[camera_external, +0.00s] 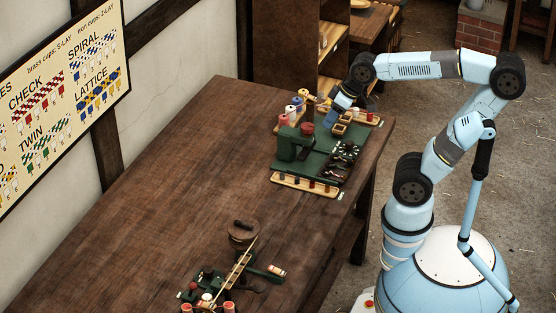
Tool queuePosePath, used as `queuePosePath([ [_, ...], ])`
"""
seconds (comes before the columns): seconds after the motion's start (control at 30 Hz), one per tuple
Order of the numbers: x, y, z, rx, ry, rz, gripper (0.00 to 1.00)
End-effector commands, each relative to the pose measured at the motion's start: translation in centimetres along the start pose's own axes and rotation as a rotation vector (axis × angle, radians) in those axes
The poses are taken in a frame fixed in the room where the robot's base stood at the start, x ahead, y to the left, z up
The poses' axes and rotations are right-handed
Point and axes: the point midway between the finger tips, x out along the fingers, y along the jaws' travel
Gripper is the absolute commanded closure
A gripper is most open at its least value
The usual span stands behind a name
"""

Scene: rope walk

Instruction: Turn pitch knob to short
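A green rope-making machine (299,145) stands on a green base plate (318,163) at the far right part of the table. A dark round knob with pale marks around it (348,148) sits on the plate's right side and looks like the pitch knob. Its pointer direction is too small to read. A red round top (308,128) sits by the machine's upright block. My gripper (329,108) hangs behind the plate, close to the spools and a small wooden box, apart from the dark knob. Its fingers are too small and partly hidden, so I cannot tell whether they are open.
A rack of coloured spools (291,110) stands behind the machine, beside a small wooden box (341,127). A wooden strip with pegs (305,185) lies in front. Another rope device (235,275) sits at the table's near end. The table's (190,170) middle is clear.

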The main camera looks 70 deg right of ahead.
Motion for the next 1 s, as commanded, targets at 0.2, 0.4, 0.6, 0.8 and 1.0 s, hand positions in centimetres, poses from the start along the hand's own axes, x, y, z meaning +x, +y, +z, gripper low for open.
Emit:
queuePosePath([
  [0.2,3.8,-3.9,-4.8,-0.065,-0.045,-0.101,0.54],
  [0.4,7.9,-8.3,-8.2,-0.12,-0.081,-0.161,0.54],
  [0.6,12.4,-13.6,-10.7,-0.177,-0.113,-0.195,0.54],
  [0.8,17.2,-19.5,-11.9,-0.244,-0.134,-0.205,0.54],
  [1.0,22.0,-26.1,-11.8,-0.325,-0.14,-0.195,0.54],
])
